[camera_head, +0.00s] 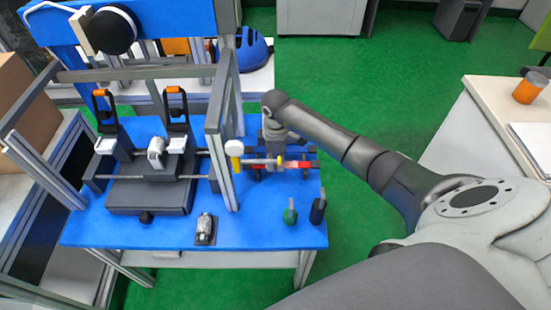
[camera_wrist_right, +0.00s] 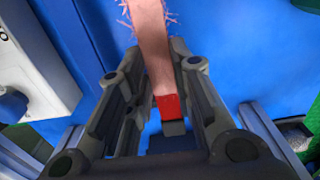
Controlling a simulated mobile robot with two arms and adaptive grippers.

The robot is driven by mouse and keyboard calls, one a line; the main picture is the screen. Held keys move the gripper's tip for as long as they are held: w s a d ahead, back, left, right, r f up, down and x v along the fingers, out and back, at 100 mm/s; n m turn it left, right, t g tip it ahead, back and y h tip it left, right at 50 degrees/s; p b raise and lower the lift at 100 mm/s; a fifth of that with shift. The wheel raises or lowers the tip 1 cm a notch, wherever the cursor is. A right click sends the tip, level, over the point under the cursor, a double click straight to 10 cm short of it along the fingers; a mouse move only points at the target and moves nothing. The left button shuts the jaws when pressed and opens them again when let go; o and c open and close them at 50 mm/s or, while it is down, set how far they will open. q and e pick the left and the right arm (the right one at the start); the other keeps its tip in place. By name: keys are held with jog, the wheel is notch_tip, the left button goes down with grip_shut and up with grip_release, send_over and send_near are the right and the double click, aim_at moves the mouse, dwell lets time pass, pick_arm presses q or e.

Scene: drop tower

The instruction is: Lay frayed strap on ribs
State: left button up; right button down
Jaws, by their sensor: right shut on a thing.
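The frayed strap (camera_wrist_right: 152,42) is a pinkish-tan band with loose threads along its edges and a red end. My right gripper (camera_wrist_right: 160,85) is shut on it near the red end; the rest of the strap runs away from me, out of the top of the wrist view. In the head view my right gripper (camera_head: 274,148) is over the right back part of the blue table, and a red end (camera_head: 299,165) shows just below it. Dark blue bars (camera_head: 307,154) beside it may be the ribs; the gripper partly hides them. My left gripper is not in view.
A grey frame post (camera_head: 222,165) stands just left of my right gripper. A yellow-handled tool with a white head (camera_head: 234,148) is close by. Green (camera_head: 290,214) and black (camera_head: 318,208) small items stand at the front right of the blue table (camera_head: 262,232).

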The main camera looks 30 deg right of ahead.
jog(key=shift+f, duration=0.35)
jog(key=c, duration=1.2)
grip_release()
notch_tip(320, 180, up, 12)
jog(key=shift+r, duration=0.1)
